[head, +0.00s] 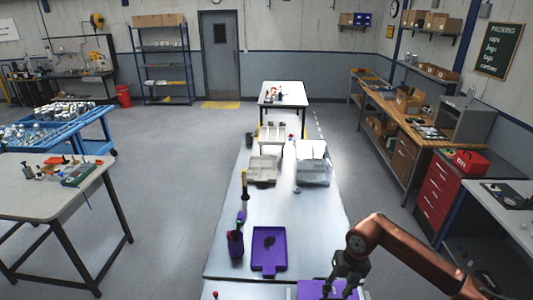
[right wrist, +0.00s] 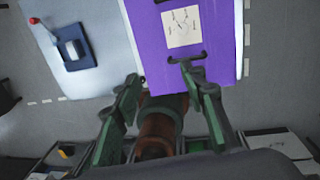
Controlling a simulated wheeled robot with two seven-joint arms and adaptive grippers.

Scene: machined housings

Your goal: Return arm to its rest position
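My right arm comes in from the lower right in the head view, with its copper-coloured links bent downward. Its right gripper (head: 337,290) hangs over the near end of the long table, above a purple surface (head: 309,288). In the right wrist view the green fingers of the right gripper (right wrist: 163,82) stand apart. A copper-coloured cylinder with a green band shows between them; I cannot tell whether it is part of me. The purple surface (right wrist: 215,60) lies beyond the fingertips and carries a pale marked card (right wrist: 182,27). My left gripper is not in view.
A blue base with a red-knobbed lever (right wrist: 75,48) stands beside the purple surface. A side table (head: 25,200) is left; a workbench (head: 400,125) is right.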

